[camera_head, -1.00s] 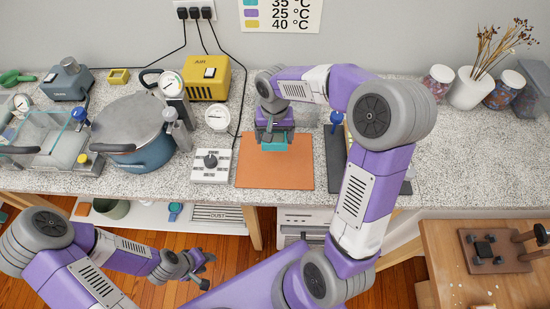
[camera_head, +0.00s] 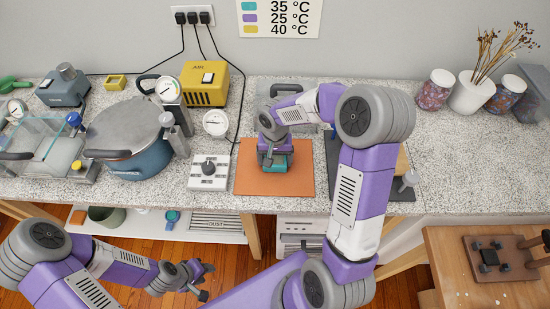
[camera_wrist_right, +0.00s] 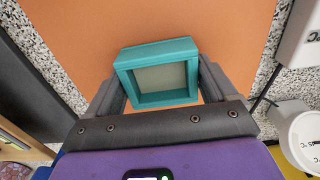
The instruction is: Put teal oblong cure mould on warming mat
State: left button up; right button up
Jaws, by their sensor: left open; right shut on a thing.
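The teal oblong mould (camera_head: 276,163) is in my right gripper (camera_head: 272,160), over the orange warming mat (camera_head: 245,181). In the right wrist view the mould (camera_wrist_right: 158,50) is a teal frame with a pale grey inside, between the two dark fingers of my right gripper (camera_wrist_right: 160,85). The mat (camera_wrist_right: 70,25) fills the background there. I cannot tell whether the mould touches the mat. My left gripper (camera_head: 203,282) is open and empty, low in front of the bench.
A blue pot (camera_head: 140,160) and a yellow air unit (camera_head: 205,84) are further left. A temperature chart (camera_head: 279,18) hangs above.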

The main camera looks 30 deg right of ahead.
aim_at(275, 163)
jog(key=shift+f, duration=0.15)
jog(key=o, duration=0.9)
jog(key=shift+r, duration=0.5)
notch_tip(275, 163, up, 11)
jog(key=p, duration=0.2)
jog(key=shift+r+p, duration=0.2)
jog(key=shift+p, duration=0.1)
